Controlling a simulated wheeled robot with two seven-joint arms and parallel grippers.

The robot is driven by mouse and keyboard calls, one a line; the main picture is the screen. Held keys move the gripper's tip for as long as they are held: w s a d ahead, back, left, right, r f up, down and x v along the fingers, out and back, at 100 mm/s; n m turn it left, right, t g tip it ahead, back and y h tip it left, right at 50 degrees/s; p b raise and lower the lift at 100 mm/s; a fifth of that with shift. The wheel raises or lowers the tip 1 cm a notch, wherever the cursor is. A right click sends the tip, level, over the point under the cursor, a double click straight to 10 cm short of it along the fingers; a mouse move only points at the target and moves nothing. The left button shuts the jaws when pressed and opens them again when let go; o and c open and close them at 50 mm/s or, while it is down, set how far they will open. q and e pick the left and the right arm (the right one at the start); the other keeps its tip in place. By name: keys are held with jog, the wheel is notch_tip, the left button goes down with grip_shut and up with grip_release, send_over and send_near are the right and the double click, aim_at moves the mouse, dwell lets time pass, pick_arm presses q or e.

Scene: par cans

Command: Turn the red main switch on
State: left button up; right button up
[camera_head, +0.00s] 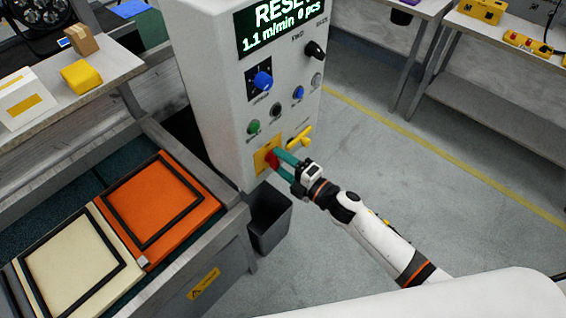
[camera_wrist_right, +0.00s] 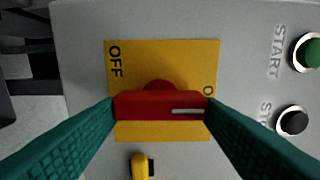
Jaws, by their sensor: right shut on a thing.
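The red main switch (camera_head: 271,161) sits low on the front of the grey-white control cabinet (camera_head: 215,90), on a yellow plate (camera_head: 260,160). In the right wrist view its red handle (camera_wrist_right: 150,106) lies level across the picture, with a pale mark near its right end. OFF is printed at the upper left of the plate (camera_wrist_right: 190,58). A letter O shows at the right, the rest hidden by a finger. My right gripper (camera_head: 278,160) is shut on the handle, with one teal finger at each end of it. My left gripper is not in view.
A dark bin (camera_head: 270,222) stands below. A conveyor with framed panels (camera_head: 165,205) is at left. The floor at right is clear.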

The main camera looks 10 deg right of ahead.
jog(key=o, duration=1)
jog(key=shift+s+d+f, duration=0.15)
jog(key=shift+s+d, duration=0.25)
jog(key=b+v, duration=0.3)
jog(key=v, duration=0.8)
